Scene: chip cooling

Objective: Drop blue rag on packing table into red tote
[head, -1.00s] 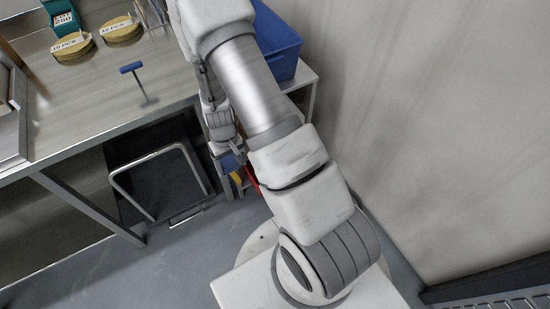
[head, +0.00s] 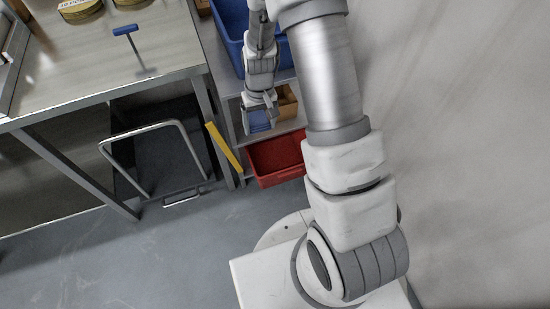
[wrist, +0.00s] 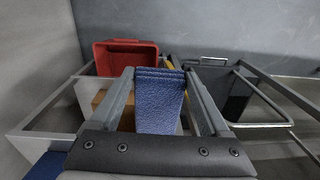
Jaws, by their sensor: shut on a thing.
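My gripper (head: 258,108) is shut on the blue rag (head: 256,123) and holds it in the air beside the shelf rack. In the wrist view the rag (wrist: 160,105) sits between the two fingers of my gripper (wrist: 161,78). The red tote (head: 277,172) stands low on the rack, below and slightly right of my gripper in the head view; my arm covers its right end. In the wrist view the red tote (wrist: 112,66) shows beyond the fingers, up and left of the rag.
The packing table (head: 120,75) at left carries a blue-handled tool (head: 125,30). A blue bin (head: 233,28) and a cardboard box (head: 288,102) sit on the rack above the tote. A yellow bar (head: 223,148) and a dark cart (head: 150,135) stand left of it.

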